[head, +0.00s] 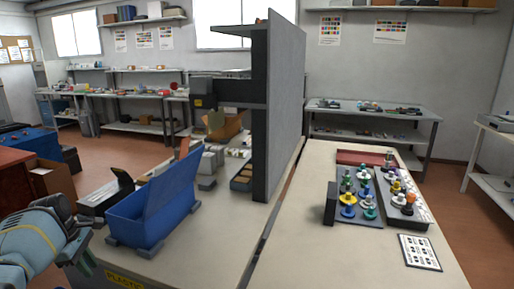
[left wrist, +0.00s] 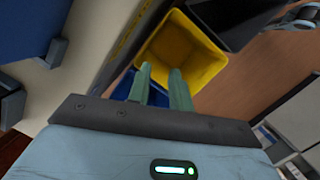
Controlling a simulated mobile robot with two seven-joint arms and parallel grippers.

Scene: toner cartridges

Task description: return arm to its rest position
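My left arm comes in at the lower left of the head view. Its gripper (head: 88,262) hangs beside the near left edge of the left table, with its fingers pointing down. In the left wrist view the two green fingers of the left gripper (left wrist: 160,70) stand apart with nothing between them. A yellow bin (left wrist: 207,50) lies beyond the fingertips, and I see no contact with it. My right gripper does not show clearly in either view.
A blue box with a raised lid (head: 150,215) stands on the left table (head: 215,240), close to my left gripper. A tall grey panel (head: 284,110) rises behind it. The right table (head: 330,250) holds several coloured knobs on dark trays; its front is mostly clear.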

